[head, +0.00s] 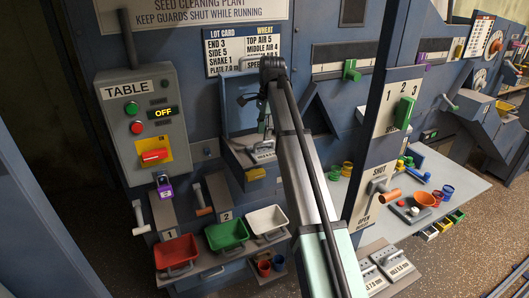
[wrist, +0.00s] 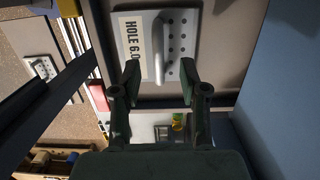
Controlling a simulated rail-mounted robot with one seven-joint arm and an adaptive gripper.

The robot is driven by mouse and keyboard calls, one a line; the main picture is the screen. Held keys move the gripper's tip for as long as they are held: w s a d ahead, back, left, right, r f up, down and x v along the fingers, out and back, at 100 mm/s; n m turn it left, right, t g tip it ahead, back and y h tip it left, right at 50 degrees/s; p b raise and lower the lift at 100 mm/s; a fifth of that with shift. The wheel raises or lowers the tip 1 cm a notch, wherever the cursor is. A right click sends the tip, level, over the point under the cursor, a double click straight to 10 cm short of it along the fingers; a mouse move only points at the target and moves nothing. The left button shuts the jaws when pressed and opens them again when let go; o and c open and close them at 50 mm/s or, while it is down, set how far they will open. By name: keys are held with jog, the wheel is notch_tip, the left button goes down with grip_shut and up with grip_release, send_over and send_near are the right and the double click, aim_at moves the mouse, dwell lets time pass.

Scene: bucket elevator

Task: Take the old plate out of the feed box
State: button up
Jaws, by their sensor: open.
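The old plate is a pale perforated plate with a raised grey handle and a label that reads "HOLE 6.0" or close to it; it fills the top of the wrist view (wrist: 183,45). In the head view the plate (head: 262,153) lies in the open blue feed box (head: 232,148), partly behind my arm. My gripper (wrist: 150,84) is open and empty. Its two fingers are apart at the plate's near edge, with the handle's near end between them in the picture. I cannot tell whether they touch it.
Two other handled plates (head: 379,275) lie on a ledge at lower right. Red (head: 176,252), green (head: 227,234) and white (head: 267,220) trays stand below the feed box. A grey post (head: 378,150) stands right of my arm. The table control box (head: 140,120) reads OFF.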

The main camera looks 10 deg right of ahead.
aim_at(264, 142)
jog(key=f+p, duration=0.2)
jog(key=f, duration=0.1)
jog(key=shift+s+f, duration=0.2)
jog(key=shift+f, duration=0.1)
jog(key=shift+w+f, duration=0.1)
jog(key=shift+f, duration=0.6)
grip_shut()
